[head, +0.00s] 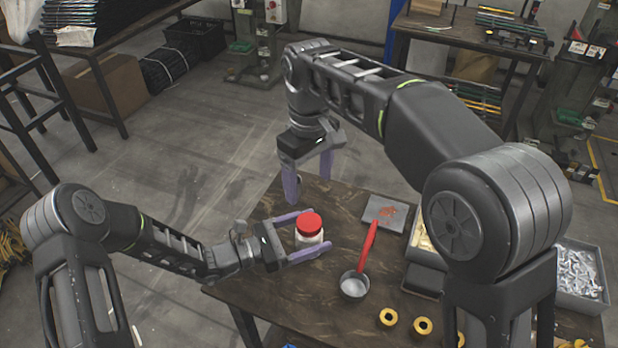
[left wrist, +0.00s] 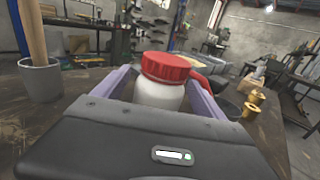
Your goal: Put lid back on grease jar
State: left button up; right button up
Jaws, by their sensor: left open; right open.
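The white grease jar (head: 309,240) stands upright on the dark wooden table, and its red lid (head: 310,222) sits on top. In the left wrist view the lid (left wrist: 166,67) covers the mouth of the jar (left wrist: 159,94); I cannot tell whether it is screwed tight. My left gripper (head: 317,231) is open, with its purple fingers on either side of the jar; the wrist view shows them flanking it, but contact is unclear. My right gripper (head: 308,188) is open and empty, pointing down above the table behind the jar.
A grey cup (head: 354,286) with a red-handled tool (head: 368,247) stands right of the jar. A grey plate (head: 384,212) with a reddish smear lies behind it. Yellow rings (head: 423,327) lie near the front. A grey pot (left wrist: 39,80) with a wooden handle shows in the wrist view.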

aim_at(297, 236)
pick_arm(q)
jog(key=shift+a, duration=0.1)
jog(key=shift+s+a, duration=0.2)
jog(key=shift+a, duration=0.35)
jog(key=b+v, duration=0.1)
jog(key=v, duration=0.5)
jog(key=shift+b, duration=0.35)
jog(key=shift+s+a, duration=0.15)
jog(key=shift+a, duration=0.05)
